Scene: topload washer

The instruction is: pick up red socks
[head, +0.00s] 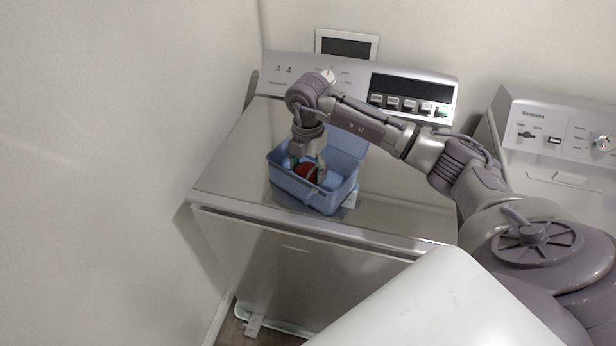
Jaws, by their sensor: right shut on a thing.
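The red socks (306,172) show as a small dark red bundle inside a blue open box (316,200). The box sits on the closed steel lid of the washer (235,165), with its own blue lid raised at the back. My right gripper (308,170) reaches down into the box from above and is shut on the red socks. The socks are partly hidden by the fingers and the box's front wall. My left gripper is not in the head view.
The washer's control panel (280,80) rises behind the box. A second white machine (560,180) stands at the right. A plain wall (110,170) closes off the left side. The washer lid is bare left of the box.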

